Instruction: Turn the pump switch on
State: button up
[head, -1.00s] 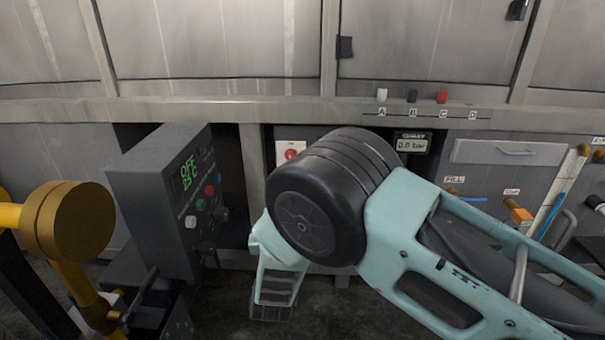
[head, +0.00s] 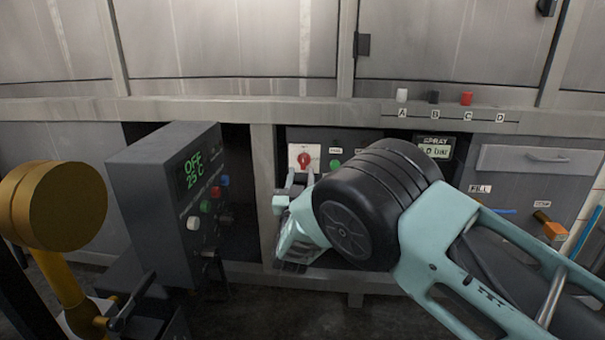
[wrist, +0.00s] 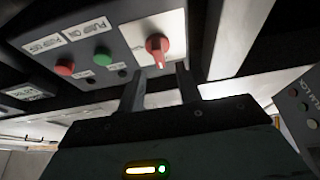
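A red rotary knob (head: 306,160) sits on a white plate on the dark panel ahead. In the wrist view the red knob (wrist: 157,46) is just beyond the fingertips, and its handle points down in the picture, roughly at the gap between them. A green button (wrist: 103,57) and a red button (wrist: 65,67) sit to its left under small labels that are hard to read. My gripper (wrist: 160,76) is open and empty, with its two fingers apart. In the head view my gripper (head: 295,184) is just below the knob; I cannot tell whether it touches.
A grey control box (head: 150,180) with a green "OFF" display and several buttons stands to the left. A brass-coloured cylinder (head: 70,205) is at far left. A frame rail runs above the panel.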

aim_at(303, 162)
jog(key=shift+b+x, duration=0.5)
jog(key=shift+x, duration=1.5)
grip_shut()
